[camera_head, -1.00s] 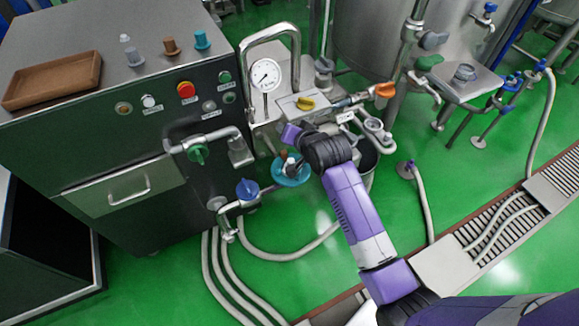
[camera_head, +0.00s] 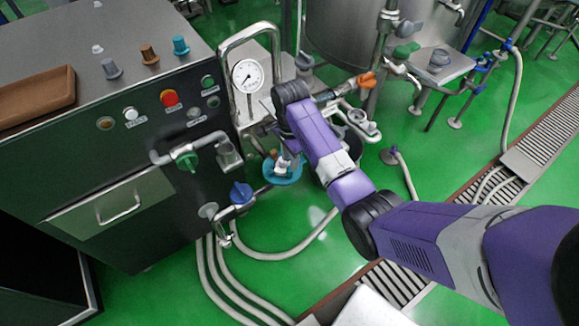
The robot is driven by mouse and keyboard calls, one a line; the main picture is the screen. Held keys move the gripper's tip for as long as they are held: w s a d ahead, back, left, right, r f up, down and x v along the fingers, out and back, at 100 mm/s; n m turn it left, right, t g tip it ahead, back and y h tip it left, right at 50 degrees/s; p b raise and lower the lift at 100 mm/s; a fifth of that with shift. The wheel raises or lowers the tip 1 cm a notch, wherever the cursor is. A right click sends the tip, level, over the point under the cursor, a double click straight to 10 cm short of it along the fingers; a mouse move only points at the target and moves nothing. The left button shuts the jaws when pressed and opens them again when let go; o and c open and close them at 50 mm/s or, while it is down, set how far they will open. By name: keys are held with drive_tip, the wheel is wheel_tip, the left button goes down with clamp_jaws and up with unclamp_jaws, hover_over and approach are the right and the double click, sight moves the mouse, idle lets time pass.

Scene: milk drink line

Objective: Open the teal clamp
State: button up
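A round teal part (camera_head: 283,175), which looks like the teal clamp, sits low between the dark machine and the steel tank. A small pale and grey piece stands over its middle, and I cannot tell whether that is my gripper's end (camera_head: 285,159) or a fitting. My purple arm comes in from the lower right and bends at a black joint above and right of the teal part. My fingers are too small and hidden to read as open or shut. How the clamp is closed cannot be made out.
The dark machine (camera_head: 120,170) stands left, with a green valve handle (camera_head: 187,161) and a blue valve handle (camera_head: 241,192). A pressure gauge (camera_head: 248,76) stands behind the teal part. An orange handle (camera_head: 366,80) is to the right. Pale hoses (camera_head: 210,270) cross the green floor.

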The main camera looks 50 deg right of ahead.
drive_tip(key=shift+f, duration=2.4)
clamp_jaws()
